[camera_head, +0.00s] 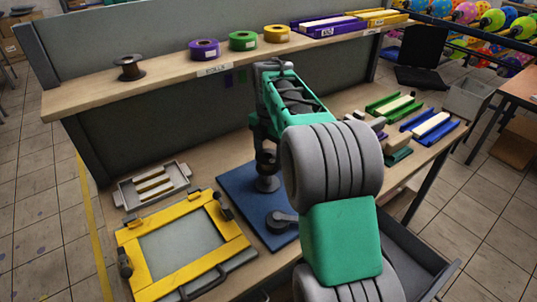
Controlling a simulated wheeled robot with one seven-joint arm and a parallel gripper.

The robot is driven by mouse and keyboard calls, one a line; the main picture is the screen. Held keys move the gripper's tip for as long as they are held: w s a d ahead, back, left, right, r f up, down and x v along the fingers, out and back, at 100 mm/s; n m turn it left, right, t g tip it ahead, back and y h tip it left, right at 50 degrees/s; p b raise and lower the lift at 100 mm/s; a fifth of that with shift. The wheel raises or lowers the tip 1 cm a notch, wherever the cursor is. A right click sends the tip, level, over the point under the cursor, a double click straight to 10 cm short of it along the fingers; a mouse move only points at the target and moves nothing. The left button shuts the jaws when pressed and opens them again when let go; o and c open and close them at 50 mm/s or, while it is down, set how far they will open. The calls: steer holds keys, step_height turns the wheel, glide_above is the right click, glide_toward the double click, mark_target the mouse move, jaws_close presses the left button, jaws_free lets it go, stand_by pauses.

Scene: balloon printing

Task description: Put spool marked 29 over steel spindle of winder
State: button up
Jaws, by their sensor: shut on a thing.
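My arm fills the middle right, with a ribbed grey joint and a green link in front. A blue base plate (240,192) on the bench carries grey round fittings (280,216). I cannot make out the winder's steel spindle.
A yellow frame (183,244) lies at the bench's front left, with a grey tray (152,186) behind it. Green and blue trays (431,124) lie at the right. Purple and yellow boxes sit at the shelf's right end. The shelf is bare between the brown and purple spools.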

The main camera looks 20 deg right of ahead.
steer(key=shift+f+b, duration=1.2)
steer(key=shift+f, duration=0.45)
steer(key=shift+f+b, duration=0.6)
steer(key=shift+f, duration=1)
steer(key=o, duration=1.4)
steer(key=shift+o, duration=0.2)
step_height(320, 180, up, 8)
steer(key=shift+f, duration=0.1)
steer(key=shift+a, duration=0.1)
